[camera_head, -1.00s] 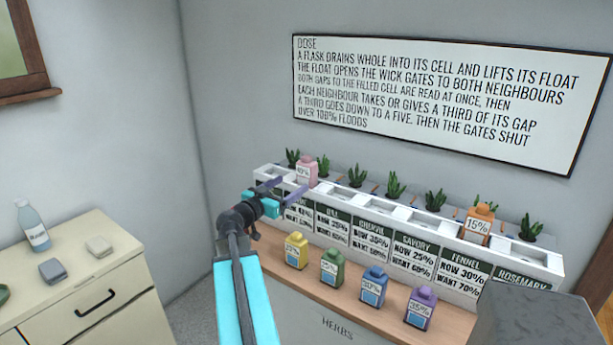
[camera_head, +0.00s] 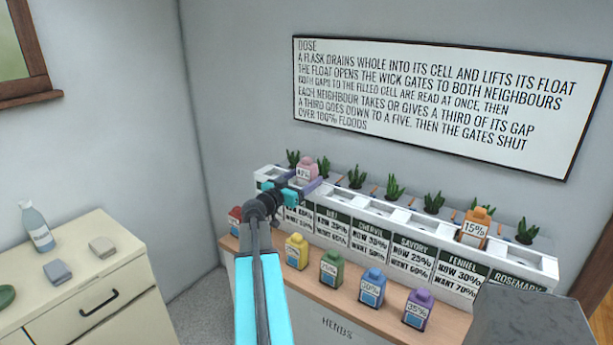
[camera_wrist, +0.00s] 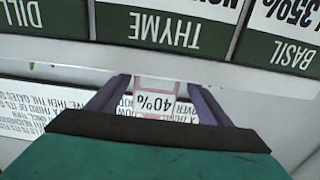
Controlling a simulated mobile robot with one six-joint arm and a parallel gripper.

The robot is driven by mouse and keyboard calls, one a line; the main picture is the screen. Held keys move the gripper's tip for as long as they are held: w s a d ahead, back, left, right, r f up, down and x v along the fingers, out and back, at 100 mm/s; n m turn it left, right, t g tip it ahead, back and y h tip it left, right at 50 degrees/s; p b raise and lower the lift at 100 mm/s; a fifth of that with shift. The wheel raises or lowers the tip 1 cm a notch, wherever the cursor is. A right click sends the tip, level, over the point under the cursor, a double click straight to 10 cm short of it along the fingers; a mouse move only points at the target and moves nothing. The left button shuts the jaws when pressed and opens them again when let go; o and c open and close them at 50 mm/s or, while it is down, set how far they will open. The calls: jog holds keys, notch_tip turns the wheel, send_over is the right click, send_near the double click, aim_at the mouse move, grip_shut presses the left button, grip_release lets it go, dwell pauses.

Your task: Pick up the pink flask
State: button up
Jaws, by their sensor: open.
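The pink flask (camera_head: 306,171) stands at the left part of the long white planter, upright, with a white label. In the wrist view, which is upside down, the flask (camera_wrist: 155,88) shows its 40% label between my two fingers. My gripper (camera_head: 291,188) is open just in front of the flask, one finger to each side of it. In the wrist view gaps show between the flask and both fingers. My gripper hides the flask's lower part in the head view.
The white planter (camera_head: 399,216) has labelled cells and several plants. An orange flask (camera_head: 475,228) stands at its right. Red (camera_head: 235,219), yellow (camera_head: 296,251), green (camera_head: 332,268), blue (camera_head: 371,288) and purple (camera_head: 417,309) flasks line the wooden counter in front. A sign hangs behind.

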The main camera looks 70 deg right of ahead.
jog(key=shift+d, duration=0.1)
dwell(0.3)
jog(key=shift+s+d+r+p, duration=0.15)
jog(key=shift+s+d+p, duration=0.05)
jog(key=shift+d+p, duration=0.2)
jog(key=shift+s+d+r+p, duration=0.1)
jog(key=shift+s+d+p, duration=0.05)
jog(key=shift+d+p, duration=0.25)
jog(key=shift+p+x, duration=0.8)
jog(key=shift+x, duration=0.85)
jog(key=shift+s+f, duration=0.1)
jog(key=c, duration=1.3)
jog(key=shift+r+b, duration=1.45)
jog(key=shift+r, duration=3.55)
